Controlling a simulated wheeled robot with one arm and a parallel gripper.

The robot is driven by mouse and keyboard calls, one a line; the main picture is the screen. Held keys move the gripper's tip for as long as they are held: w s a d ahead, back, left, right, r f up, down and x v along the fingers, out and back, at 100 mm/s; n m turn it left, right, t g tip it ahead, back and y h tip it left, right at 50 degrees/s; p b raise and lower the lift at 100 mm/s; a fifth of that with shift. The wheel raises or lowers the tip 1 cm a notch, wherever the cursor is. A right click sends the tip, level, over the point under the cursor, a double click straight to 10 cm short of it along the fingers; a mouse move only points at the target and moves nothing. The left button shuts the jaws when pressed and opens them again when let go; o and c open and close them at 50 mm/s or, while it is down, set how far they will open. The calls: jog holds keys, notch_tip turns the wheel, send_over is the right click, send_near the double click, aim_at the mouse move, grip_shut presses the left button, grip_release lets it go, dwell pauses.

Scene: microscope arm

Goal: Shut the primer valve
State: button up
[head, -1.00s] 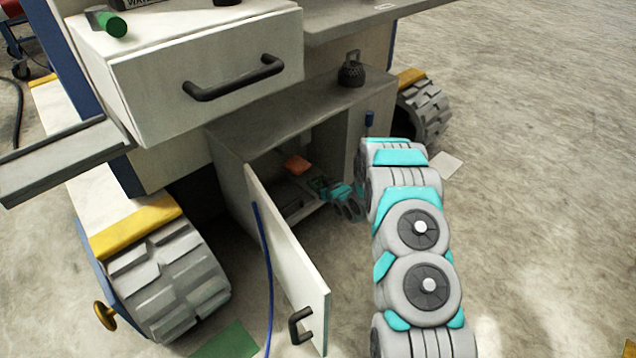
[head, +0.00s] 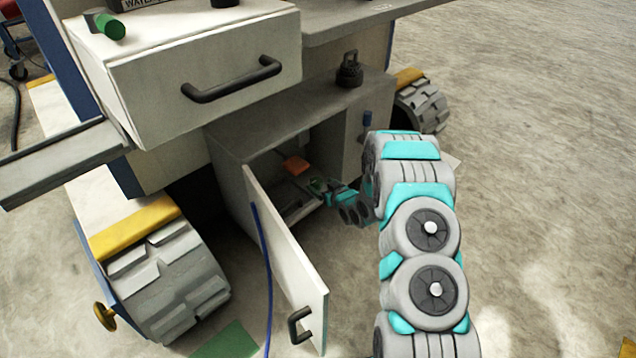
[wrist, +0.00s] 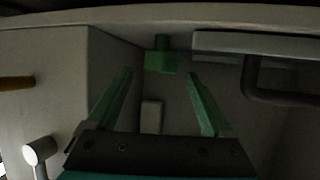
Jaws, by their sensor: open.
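My gripper (head: 316,187) is at the opening of the low grey cabinet (head: 262,127), small and partly shaded in the head view. In the wrist view its two green fingers (wrist: 162,76) are spread apart with nothing between the tips. A green block on a short stem (wrist: 160,60) shows just beyond the fingertips, near the middle. I cannot tell whether it is the primer valve. An orange piece (head: 296,165) lies inside the cabinet.
The cabinet door (head: 288,262) hangs open at left, with a dark handle and a blue hose. A drawer (head: 205,85) juts out above. A white knob (wrist: 40,150) and a dark handle (wrist: 270,85) are near the gripper in the wrist view. Open floor lies right.

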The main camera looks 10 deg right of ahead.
jog(key=shift+v, duration=1.7)
jog(key=s+d+r+m+g+h+p, duration=0.1)
jog(key=s+d+r+g+h+p, duration=0.2)
jog(key=s+r, duration=0.65)
jog(key=s+d+r+m+g+h+p, duration=0.15)
jog(key=s+r+g, duration=0.35)
jog(key=r, duration=0.8)
jog(key=s+a+r+g+p, duration=0.2)
jog(key=s+r, duration=0.3)
jog(key=s, duration=0.8)
jog(key=s+a+r+g+p, duration=0.2)
jog(key=s+r, duration=0.4)
jog(key=s, duration=0.8)
jog(key=s+a+r+m+g+p, duration=0.1)
jog(key=s+r, duration=0.4)
jog(key=s, duration=0.8)
jog(key=shift+s+a+r+g+p, duration=0.15)
jog(key=shift+a+r+g+p, duration=0.2)
jog(key=shift+a+g, duration=0.5)
